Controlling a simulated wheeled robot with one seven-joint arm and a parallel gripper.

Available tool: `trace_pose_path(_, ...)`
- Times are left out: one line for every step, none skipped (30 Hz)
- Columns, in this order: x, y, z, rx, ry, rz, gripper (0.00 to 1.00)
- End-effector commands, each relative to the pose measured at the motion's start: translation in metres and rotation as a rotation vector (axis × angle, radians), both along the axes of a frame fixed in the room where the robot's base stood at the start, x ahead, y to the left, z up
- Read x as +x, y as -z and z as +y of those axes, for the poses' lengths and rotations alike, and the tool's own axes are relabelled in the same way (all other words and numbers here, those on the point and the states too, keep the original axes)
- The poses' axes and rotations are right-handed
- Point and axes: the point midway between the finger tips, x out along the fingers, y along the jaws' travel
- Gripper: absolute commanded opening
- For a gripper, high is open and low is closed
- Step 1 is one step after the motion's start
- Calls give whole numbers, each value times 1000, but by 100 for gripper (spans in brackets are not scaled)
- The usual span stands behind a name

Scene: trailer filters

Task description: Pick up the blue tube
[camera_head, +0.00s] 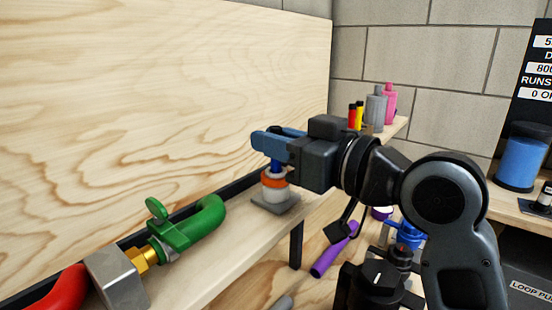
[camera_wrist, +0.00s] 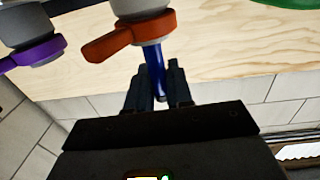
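In the head view a short piece of the tube (camera_head: 277,164) shows above the orange-ringed fitting (camera_head: 275,183). My gripper (camera_wrist: 158,80) has one finger on each side of the tube, close against it, and appears shut on it. The tube's free end shows between the fingers. In the head view my gripper (camera_head: 276,143) is above the fitting, and its fingers hide part of the tube.
A green handled fitting (camera_head: 190,225) and a red part (camera_head: 62,290) are on the wooden shelf at left. A purple-handled fitting (camera_wrist: 32,50) is beside the orange one. A plywood panel (camera_head: 150,90) stands close behind my gripper. Bottles (camera_head: 377,108) stand farther back.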

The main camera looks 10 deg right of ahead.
Motion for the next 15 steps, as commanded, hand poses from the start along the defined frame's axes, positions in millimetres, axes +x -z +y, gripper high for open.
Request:
trace_pose_path(0, 0, 0, 0, 0, 0, 13)
trace_pose_path(0, 0, 0, 0, 0, 0, 10)
trace_pose_path(0, 0, 0, 0, 0, 0, 6)
trace_pose_path(0, 0, 0, 0, 0, 0, 3)
trace_pose_path(0, 0, 0, 0, 0, 0, 1)
trace_pose_path(0, 0, 0, 0, 0, 0, 0)
trace_pose_path(0, 0, 0, 0, 0, 0, 0)
trace_pose_path(0, 0, 0, 0, 0, 0, 0)
trace_pose_path(0, 0, 0, 0, 0, 0, 0)
trace_pose_path(0, 0, 0, 0, 0, 0, 0)
trace_pose_path(0, 0, 0, 0, 0, 0, 0)
trace_pose_path(0, 0, 0, 0, 0, 0, 0)
trace_pose_path(0, 0, 0, 0, 0, 0, 0)
trace_pose_path(0, 0, 0, 0, 0, 0, 0)
trace_pose_path(0, -1, 0, 0, 0, 0, 0)
